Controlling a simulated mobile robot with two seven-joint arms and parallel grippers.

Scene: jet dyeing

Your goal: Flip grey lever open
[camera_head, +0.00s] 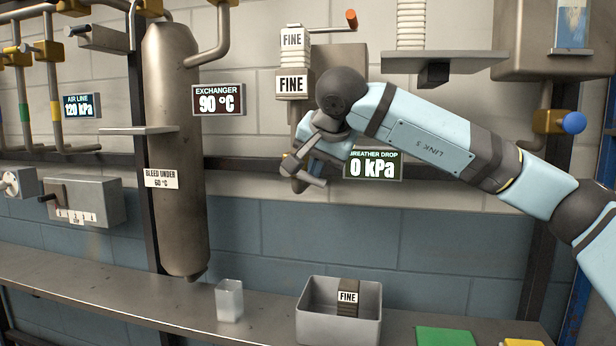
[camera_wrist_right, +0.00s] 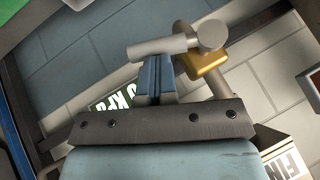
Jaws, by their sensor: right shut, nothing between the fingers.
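The grey lever (camera_wrist_right: 160,47) shows in the right wrist view as a round grey bar joined to a grey knob, beside a yellow valve block (camera_wrist_right: 205,68) on a pipe. My right gripper (camera_wrist_right: 155,62) is shut and empty, its blue fingertips right at the bar, which partly covers them. I cannot tell whether they touch. In the head view my right gripper (camera_head: 308,152) is below the upright FINE housing (camera_head: 292,84), and the lever (camera_head: 316,181) shows at its lower side, with the valve largely hidden. My left gripper is not in view.
The BREATHER DROP display (camera_head: 373,165) reads 0 kPa close to the right of my gripper, behind my forearm. Below, a grey bin (camera_head: 322,325) holding a FINE block (camera_head: 347,296) and a pale cup (camera_head: 229,300) stand on the bench. A tall metal vessel (camera_head: 180,220) stands left.

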